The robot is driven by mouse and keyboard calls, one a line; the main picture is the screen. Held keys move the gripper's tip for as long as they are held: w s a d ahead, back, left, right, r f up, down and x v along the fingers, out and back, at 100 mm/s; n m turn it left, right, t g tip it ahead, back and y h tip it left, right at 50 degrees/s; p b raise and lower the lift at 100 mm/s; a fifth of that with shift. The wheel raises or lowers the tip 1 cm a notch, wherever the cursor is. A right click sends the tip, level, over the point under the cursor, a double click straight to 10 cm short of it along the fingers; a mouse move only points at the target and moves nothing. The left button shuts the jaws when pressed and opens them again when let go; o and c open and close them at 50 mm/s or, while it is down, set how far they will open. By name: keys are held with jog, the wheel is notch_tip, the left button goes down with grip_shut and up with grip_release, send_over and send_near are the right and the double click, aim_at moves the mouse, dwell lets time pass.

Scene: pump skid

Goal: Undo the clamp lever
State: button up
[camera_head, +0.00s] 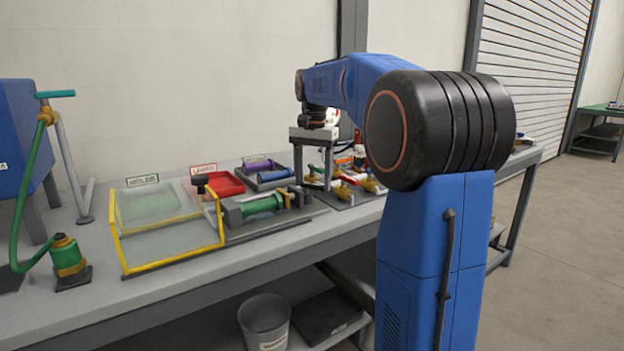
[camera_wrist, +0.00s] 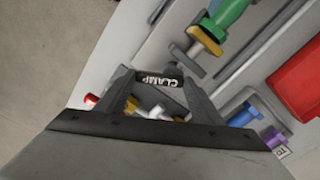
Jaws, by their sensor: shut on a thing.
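The clamp lever shows in the wrist view as a short dark grip (camera_wrist: 158,80) with a white CLAMP label. My gripper (camera_wrist: 156,86) has one finger at each end of this grip and is shut on it. In the head view, my gripper (camera_head: 313,181) points down among the small valves on the bench. The lever itself cannot be made out there, and my arm covers part of that area.
A green pump (camera_head: 262,204) lies on a grey plate left of my gripper. Behind are a red tray (camera_head: 228,186) and a purple piece (camera_head: 262,167). Brass valves with red and yellow handles (camera_head: 343,191) stand close by.

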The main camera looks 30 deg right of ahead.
jog(key=n, duration=0.4)
jog(key=w+d+n, duration=0.1)
jog(key=n, duration=0.4)
jog(key=w+n, duration=0.1)
jog(key=n, duration=0.1)
jog(key=shift+n, duration=0.4)
jog(key=shift+w, duration=0.1)
jog(key=o, duration=1)
jog(key=shift+d, duration=0.1)
jog(key=shift+o, duration=0.2)
